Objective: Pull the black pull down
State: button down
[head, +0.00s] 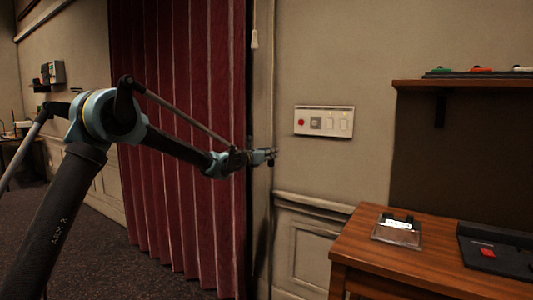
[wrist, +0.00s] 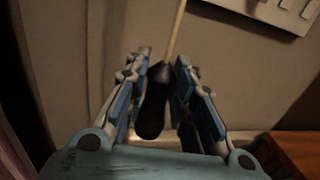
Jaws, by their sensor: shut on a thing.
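The black pull (wrist: 154,102) hangs on a thin pale cord (wrist: 178,32) in the wrist view. It sits between the two blue-padded fingers of my gripper (wrist: 164,58), which is shut on it. The pull's rounded end points back toward the palm. In the head view my gripper (head: 270,155) is at the wall, just right of the red curtain (head: 185,130). There the pull is too small and too covered by the fingers to make out clearly.
A white pull (head: 254,39) hangs higher up beside the curtain. A switch panel (head: 323,121) is on the wall to the right. A wooden desk (head: 375,252) with a clear-lidded box (head: 397,231) stands at the lower right, below a shelf (head: 460,84).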

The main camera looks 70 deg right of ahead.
jog(key=shift+w, duration=0.15)
jog(key=c, duration=1.4)
grip_release()
jog(key=shift+c, duration=0.2)
jog(key=v, duration=1.2)
